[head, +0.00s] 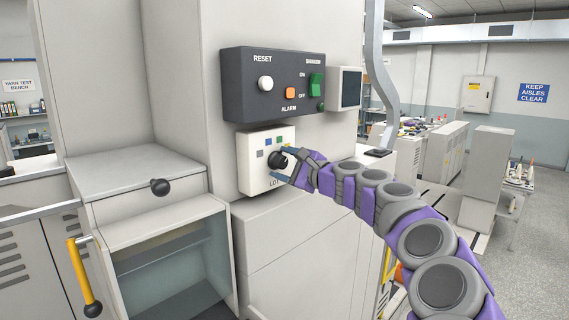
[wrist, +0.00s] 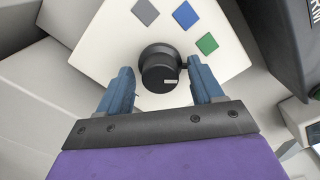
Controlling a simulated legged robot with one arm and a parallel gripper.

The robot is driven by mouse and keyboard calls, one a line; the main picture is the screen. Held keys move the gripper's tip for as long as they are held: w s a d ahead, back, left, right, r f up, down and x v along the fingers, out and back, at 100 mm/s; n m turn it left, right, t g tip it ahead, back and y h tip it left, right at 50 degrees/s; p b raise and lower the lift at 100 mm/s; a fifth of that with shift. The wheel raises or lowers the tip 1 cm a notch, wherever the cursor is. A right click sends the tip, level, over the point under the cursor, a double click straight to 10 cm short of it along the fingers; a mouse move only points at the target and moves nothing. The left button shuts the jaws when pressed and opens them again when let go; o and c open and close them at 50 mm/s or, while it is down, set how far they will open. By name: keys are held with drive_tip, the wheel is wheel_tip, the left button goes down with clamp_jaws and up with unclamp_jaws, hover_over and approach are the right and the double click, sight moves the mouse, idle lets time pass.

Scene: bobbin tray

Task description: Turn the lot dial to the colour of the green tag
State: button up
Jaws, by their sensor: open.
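The lot dial (head: 277,160) is a round black knob on a white panel (head: 249,178) marked LOT. It also shows in the wrist view (wrist: 158,66), with a small pale mark on its lower face. Around it on the panel are a grey square (wrist: 145,11), a blue square (wrist: 186,15) and a green square (wrist: 207,44). My gripper (wrist: 160,77) is open, its blue fingers either side of the knob with a gap at the left. In the head view my gripper (head: 287,164) partly covers the panel's right side. I cannot make out a separate green tag.
Just above is a dark control box (head: 250,100) with a white RESET button (head: 265,83), an orange button (head: 291,93) and a green switch (head: 316,84). A small screen (head: 350,89) is at its right. A cabinet (head: 135,170) with a black knob (head: 160,187) stands at left.

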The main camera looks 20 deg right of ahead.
drive_tip(key=shift+c, duration=0.5)
drive_tip(key=c, duration=0.9)
drive_tip(key=n+b, duration=0.2)
drive_tip(key=b, duration=0.1)
drive_tip(key=shift+f+n, duration=0.3)
drive_tip(key=shift+f, duration=0.05)
drive_tip(key=shift+c, duration=0.3)
drive_tip(key=shift+r+n+b, duration=0.2)
drive_tip(key=shift+n+b, duration=1)
drive_tip(key=shift+b, duration=0.05)
drive_tip(key=o, duration=1.1)
drive_tip(key=shift+c, duration=0.2)
drive_tip(key=shift+r, duration=0.1)
